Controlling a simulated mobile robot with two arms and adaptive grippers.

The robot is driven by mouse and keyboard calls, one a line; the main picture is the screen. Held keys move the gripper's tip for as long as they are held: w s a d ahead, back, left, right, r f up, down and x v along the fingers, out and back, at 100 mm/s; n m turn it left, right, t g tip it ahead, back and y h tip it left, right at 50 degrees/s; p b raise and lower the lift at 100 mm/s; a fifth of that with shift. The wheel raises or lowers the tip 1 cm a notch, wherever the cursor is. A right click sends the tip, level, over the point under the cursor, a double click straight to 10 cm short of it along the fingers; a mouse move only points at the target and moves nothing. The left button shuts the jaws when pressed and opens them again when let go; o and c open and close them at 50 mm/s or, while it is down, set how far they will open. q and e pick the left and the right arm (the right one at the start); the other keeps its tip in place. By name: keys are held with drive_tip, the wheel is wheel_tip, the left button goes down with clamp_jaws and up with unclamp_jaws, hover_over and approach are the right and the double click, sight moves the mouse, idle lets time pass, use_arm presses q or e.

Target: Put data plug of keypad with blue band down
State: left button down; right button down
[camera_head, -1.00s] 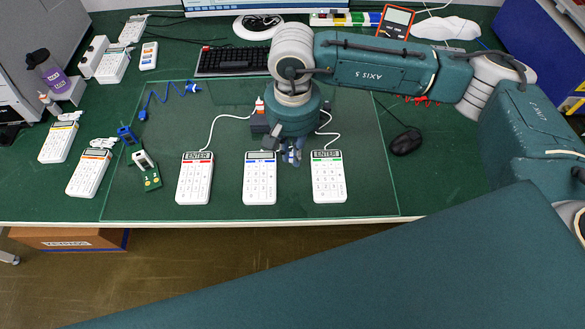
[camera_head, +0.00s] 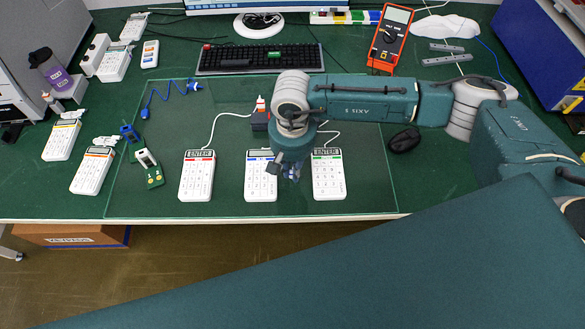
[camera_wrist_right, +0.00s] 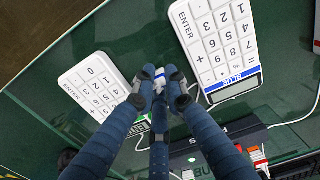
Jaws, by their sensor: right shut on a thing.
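The keypad with the blue band (camera_head: 261,182) lies on the glass mat (camera_head: 225,108) between two other keypads. It also shows at the upper right of the right wrist view (camera_wrist_right: 218,42). My right gripper (camera_head: 284,174) hangs between it and the keypad with the green band (camera_head: 328,178). In the right wrist view its fingers (camera_wrist_right: 160,88) are shut on a small white and blue plug (camera_wrist_right: 154,72), mostly hidden by the fingertips. I cannot tell whether the plug touches the mat. My left gripper is not in view.
The red-band keypad (camera_head: 197,180) lies to the left, its cable running to a dark box (camera_head: 260,121) behind. A black mouse (camera_head: 404,140) lies right. The mat's right side is clear.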

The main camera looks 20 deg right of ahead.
drive_tip(key=shift+f, duration=0.3)
drive_tip(key=c, duration=1.8)
unclamp_jaws()
drive_tip(key=shift+o, duration=0.2)
drive_tip(key=shift+r, duration=0.15)
drive_tip(key=shift+r, duration=0.3)
drive_tip(key=shift+w+r, duration=0.1)
drive_tip(key=shift+r, duration=0.15)
wheel_tip(320, 180, up, 11)
drive_tip(key=b, duration=0.2)
drive_tip(key=shift+r+b, duration=0.2)
drive_tip(key=shift+b, duration=0.1)
